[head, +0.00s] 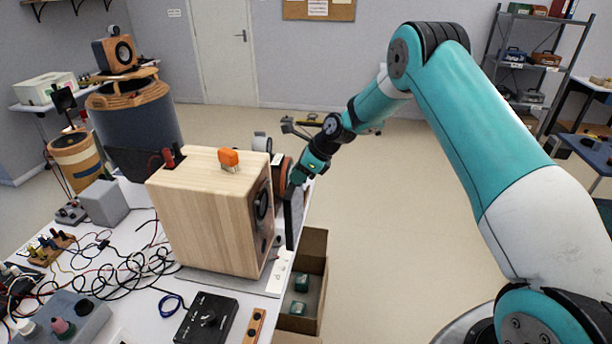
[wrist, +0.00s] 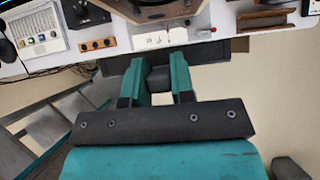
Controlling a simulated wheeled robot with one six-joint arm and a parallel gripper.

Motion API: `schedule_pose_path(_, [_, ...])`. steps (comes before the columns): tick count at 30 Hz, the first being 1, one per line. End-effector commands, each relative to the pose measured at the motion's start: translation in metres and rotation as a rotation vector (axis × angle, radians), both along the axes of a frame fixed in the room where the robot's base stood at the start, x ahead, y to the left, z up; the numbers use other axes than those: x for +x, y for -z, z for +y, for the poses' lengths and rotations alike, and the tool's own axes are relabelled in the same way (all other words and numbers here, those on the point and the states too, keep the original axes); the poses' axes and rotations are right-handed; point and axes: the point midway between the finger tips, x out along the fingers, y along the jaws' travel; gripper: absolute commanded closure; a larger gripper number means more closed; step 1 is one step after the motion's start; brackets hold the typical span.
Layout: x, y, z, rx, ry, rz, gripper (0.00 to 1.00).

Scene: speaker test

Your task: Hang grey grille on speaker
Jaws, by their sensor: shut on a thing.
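The speaker (head: 208,212) is a pale wooden box standing on the white bench in the head view. Its front, with dark round drivers (head: 262,205), faces right. The grey grille (head: 294,218) is a thin dark panel, seen nearly edge-on just right of that front. A gap shows between grille and speaker low down; contact higher up cannot be told. My gripper (head: 297,181) is shut on the grille near its upper part. In the wrist view, my gripper's teal fingers (wrist: 160,82) close on a dark block at the dark panel of the grille (wrist: 210,52).
An orange clip-like object (head: 228,158) sits on the speaker's top. An open cardboard box (head: 315,265) with small teal packs stands below the bench edge. Cables (head: 120,258) and a black control box (head: 207,318) lie on the bench.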

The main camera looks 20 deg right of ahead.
Motion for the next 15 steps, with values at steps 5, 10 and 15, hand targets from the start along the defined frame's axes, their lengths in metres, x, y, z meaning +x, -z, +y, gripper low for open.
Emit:
schedule_pose_path(5, [0.009,0.001,0.013,-0.001,-0.002,-0.003,1.00])
schedule_pose_path(10, [0.017,0.001,0.025,-0.001,-0.002,-0.001,1.00])
schedule_pose_path(15, [0.025,0.001,0.037,-0.001,-0.002,-0.001,1.00])
